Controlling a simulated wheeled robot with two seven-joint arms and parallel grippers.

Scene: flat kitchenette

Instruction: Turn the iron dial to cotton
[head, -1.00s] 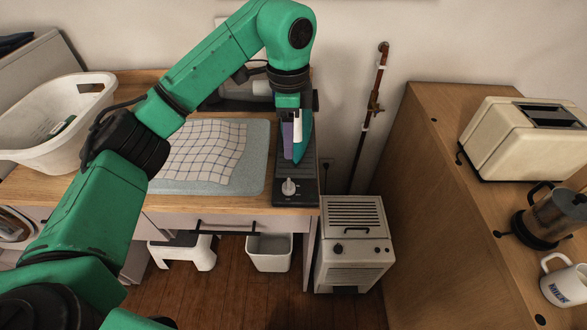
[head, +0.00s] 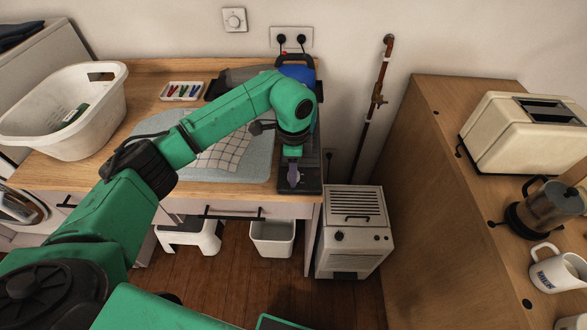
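The iron station has a black base (head: 312,178) at the right end of the wooden counter. A blue part with a dark handle (head: 296,68) shows behind my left arm. My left gripper (head: 293,180) points down over the front of the base, where the dial was visible earlier. A purple finger pad shows there. The dial is now hidden behind the gripper, so I cannot tell whether the fingers touch it or whether they are open or shut. The dial's markings cannot be read. My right gripper is not in view.
A checked cloth (head: 222,154) lies on a pale blue pad (head: 258,162) left of the station. A white basket (head: 100,118) and a tray of coloured pegs (head: 182,91) stand farther left. A heater (head: 354,236) and wooden cabinet (head: 430,190) are at right.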

